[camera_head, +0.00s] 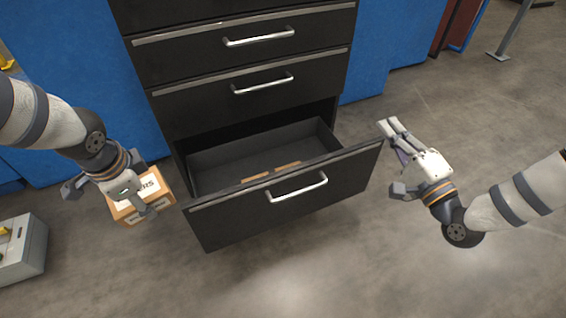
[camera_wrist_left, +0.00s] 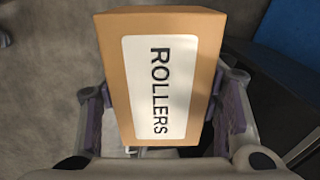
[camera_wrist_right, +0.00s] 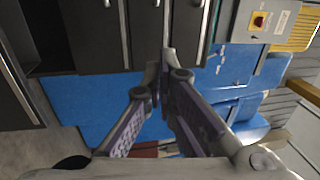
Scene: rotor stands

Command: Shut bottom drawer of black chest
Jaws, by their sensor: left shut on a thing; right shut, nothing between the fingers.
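The black chest (camera_head: 240,95) stands at the centre in the head view, with silver bar handles. Its bottom drawer (camera_head: 340,180) is pulled well out, its front panel tilted in the view, with a handle (camera_head: 297,187) on it. My left gripper (camera_head: 113,196) is shut on a cardboard box labelled ROLLERS (camera_wrist_left: 160,75), left of the drawer. The box also shows in the head view (camera_head: 155,187). My right gripper (camera_head: 398,155) is shut and empty, just right of the drawer's right front corner, apart from it. In the right wrist view its fingers (camera_wrist_right: 160,75) come together.
Two small tan pieces lie in the drawer, one (camera_head: 255,178) left of the other (camera_head: 288,166). Blue panels (camera_head: 395,35) flank the chest. The floor (camera_head: 330,275) before the drawer is clear.

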